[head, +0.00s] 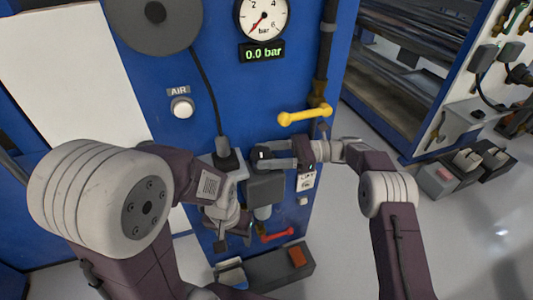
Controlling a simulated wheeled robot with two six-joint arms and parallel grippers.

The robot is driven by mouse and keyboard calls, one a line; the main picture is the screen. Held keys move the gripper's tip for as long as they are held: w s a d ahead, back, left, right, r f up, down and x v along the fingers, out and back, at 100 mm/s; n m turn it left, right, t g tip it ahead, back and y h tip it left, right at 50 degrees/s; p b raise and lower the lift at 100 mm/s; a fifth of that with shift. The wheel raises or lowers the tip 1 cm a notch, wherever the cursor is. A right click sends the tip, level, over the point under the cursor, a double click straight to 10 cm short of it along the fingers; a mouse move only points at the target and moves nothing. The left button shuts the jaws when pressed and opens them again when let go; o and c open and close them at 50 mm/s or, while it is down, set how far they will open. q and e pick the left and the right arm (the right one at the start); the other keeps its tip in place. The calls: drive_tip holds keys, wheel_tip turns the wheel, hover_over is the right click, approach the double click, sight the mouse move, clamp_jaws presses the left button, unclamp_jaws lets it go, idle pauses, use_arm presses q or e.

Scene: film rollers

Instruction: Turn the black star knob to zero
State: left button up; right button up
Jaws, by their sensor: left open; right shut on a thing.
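The black star knob (262,154) appears as a small dark piece at the fingertips of my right gripper (267,158), in front of the blue panel. My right gripper comes in from the right and is shut on it; the fingers hide most of its shape. A round pressure gauge (263,17) sits above, with a digital readout (262,51) showing 0.0 bar.
A yellow lever (305,117) sits on a pipe just above my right gripper. A red lever (277,236) is low on the panel near my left gripper. A white AIR button (181,108) and a dark cable (207,90) are to the left.

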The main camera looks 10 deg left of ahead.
drive_tip(key=o, duration=1.1)
drive_tip(key=v, duration=0.9)
